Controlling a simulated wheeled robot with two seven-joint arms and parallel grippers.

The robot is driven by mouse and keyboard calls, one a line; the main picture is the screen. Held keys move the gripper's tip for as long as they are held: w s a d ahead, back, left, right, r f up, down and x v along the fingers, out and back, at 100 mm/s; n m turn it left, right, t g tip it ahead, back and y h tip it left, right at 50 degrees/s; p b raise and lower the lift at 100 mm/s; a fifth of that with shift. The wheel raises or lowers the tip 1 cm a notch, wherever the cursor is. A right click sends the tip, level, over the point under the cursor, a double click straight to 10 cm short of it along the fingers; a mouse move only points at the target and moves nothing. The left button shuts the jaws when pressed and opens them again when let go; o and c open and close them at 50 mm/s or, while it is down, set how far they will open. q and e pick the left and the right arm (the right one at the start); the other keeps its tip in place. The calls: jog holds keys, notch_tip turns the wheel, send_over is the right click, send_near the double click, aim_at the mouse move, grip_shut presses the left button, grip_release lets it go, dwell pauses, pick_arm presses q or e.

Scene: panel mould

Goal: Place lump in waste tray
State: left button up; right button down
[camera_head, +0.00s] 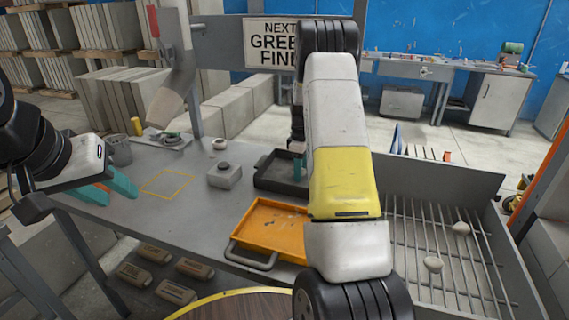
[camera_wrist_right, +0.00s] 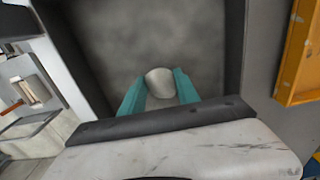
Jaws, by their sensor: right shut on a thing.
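A pale, rounded lump (camera_wrist_right: 160,83) sits between the teal fingers of my right gripper (camera_wrist_right: 160,92) in the right wrist view. The gripper is shut on it, over the dark tray (camera_wrist_right: 200,40). In the head view this dark tray (camera_head: 262,182) is on the bench, partly hidden by my right arm; one teal fingertip of my right gripper (camera_head: 298,168) shows there, and the lump is hidden. I cannot tell its height above the tray floor. An orange tray (camera_head: 268,228) is nearer. My left gripper (camera_head: 108,188) is open and empty, at the bench's left.
Two pale lumps (camera_head: 433,264) (camera_head: 461,228) lie on the bar grate (camera_head: 450,275) at the right. A small grey block (camera_head: 224,177) with a dark knob stands left of the dark tray. A yellow outlined square (camera_head: 167,184) on the bench is empty. A chute (camera_head: 172,95) hangs at the back left.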

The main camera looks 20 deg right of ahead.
jog(key=shift+f, duration=0.15)
jog(key=c, duration=0.9)
grip_release()
jog(key=s+a+r+m+t, duration=0.1)
jog(key=s+a+r, duration=0.1)
jog(key=r, duration=0.7)
jog(key=s+a+r+m, duration=0.1)
jog(key=s+r, duration=0.1)
jog(key=r, duration=0.8)
jog(key=s+a+r+m+t+y, duration=0.1)
jog(key=s+a+r+m+t, duration=0.15)
jog(key=s+a+r, duration=0.5)
jog(key=s+a+m+t, duration=0.1)
jog(key=s+a, duration=0.1)
jog(key=s, duration=0.5)
jog(key=s+a+m, duration=0.2)
jog(key=s, duration=0.4)
jog(key=s+a+f+m+t+y, duration=0.1)
jog(key=s+a+m, duration=0.1)
jog(key=s, duration=0.5)
jog(key=shift+s+a+m+t, duration=0.15)
jog(key=shift+s+m+t, duration=0.1)
jog(key=shift+s+t, duration=0.1)
